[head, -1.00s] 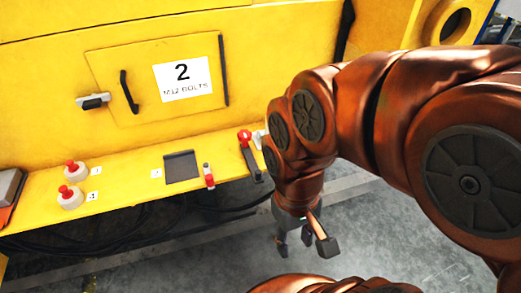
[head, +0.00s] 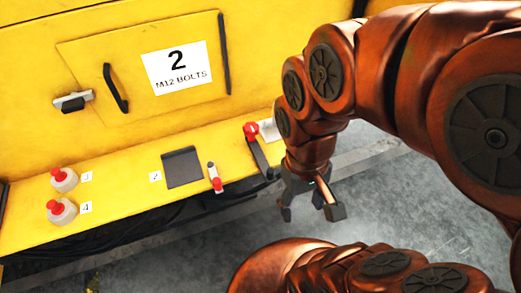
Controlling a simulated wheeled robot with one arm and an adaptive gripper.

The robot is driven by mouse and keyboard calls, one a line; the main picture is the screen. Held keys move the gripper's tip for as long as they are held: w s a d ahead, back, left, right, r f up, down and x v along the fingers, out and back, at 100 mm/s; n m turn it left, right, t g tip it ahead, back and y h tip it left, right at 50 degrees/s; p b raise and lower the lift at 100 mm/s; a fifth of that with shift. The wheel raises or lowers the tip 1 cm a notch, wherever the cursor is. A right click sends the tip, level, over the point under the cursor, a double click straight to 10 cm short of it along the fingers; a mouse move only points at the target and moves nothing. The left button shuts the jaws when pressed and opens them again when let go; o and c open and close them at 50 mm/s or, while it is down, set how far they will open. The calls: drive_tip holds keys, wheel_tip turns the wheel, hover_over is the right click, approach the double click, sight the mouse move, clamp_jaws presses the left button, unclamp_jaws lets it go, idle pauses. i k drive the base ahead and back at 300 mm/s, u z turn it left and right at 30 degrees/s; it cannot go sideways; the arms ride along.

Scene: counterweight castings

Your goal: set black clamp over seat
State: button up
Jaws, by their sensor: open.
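A black clamp arm (head: 260,155) with a red knob at its upper end lies on the yellow ledge, just left of my arm. A pale plate (head: 268,130) shows beside the knob, partly hidden by my arm. A dark square pad (head: 182,167) with a raised back edge sits farther left on the ledge; I cannot tell whether this or the pale plate is the seat. My gripper (head: 310,207) is open and empty. It points down over the grey floor in front of the ledge, to the right of the clamp and apart from it.
A small grey lever with a red tip (head: 214,178) stands between the pad and the clamp. Two red-topped round knobs (head: 64,179) (head: 61,211) sit at the left. The yellow panel behind has a door handle (head: 115,88) sticking out.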

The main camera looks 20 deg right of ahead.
sight(268, 173)
drive_tip(key=z, duration=0.05)
drive_tip(key=k, duration=0.95)
drive_tip(key=u, duration=0.8)
